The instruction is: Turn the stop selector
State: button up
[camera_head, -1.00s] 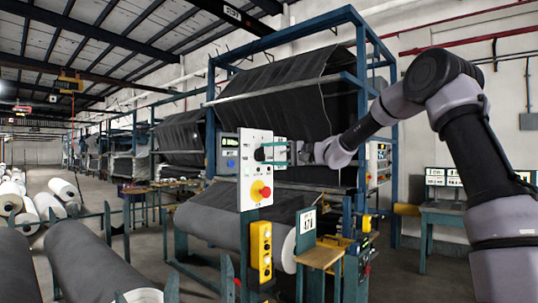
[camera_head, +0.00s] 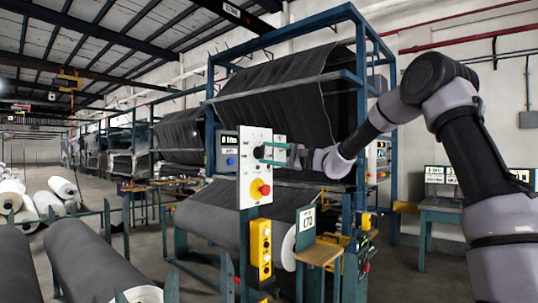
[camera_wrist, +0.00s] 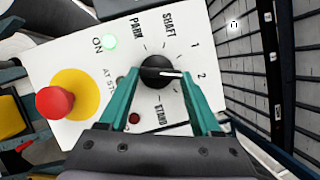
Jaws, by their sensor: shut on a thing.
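The stop selector is a black round knob (camera_wrist: 157,71) on a white control panel (camera_wrist: 75,55). Labels PARK, SHAFT, 1, 2 and STAND ring it in the wrist view. Its white pointer line points right in that view, toward the 2. My gripper (camera_wrist: 160,76) has one teal finger on each side of the knob and is shut on it. In the head view, my gripper (camera_head: 275,153) reaches the panel (camera_head: 246,180) from the right, and the knob (camera_head: 259,152) is partly visible at the fingertips.
A red mushroom button on a yellow disc (camera_wrist: 55,102) sits beside the knob. A yellow button box (camera_head: 260,249) hangs below the panel. Grey fabric rolls (camera_head: 88,255) lie front left.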

jog(key=shift+f, duration=0.1)
jog(key=o, duration=1.4)
jog(key=shift+d, duration=0.1)
jog(key=v, duration=1)
jog(key=shift+s+d, duration=0.1)
jog(key=shift+d, duration=0.25)
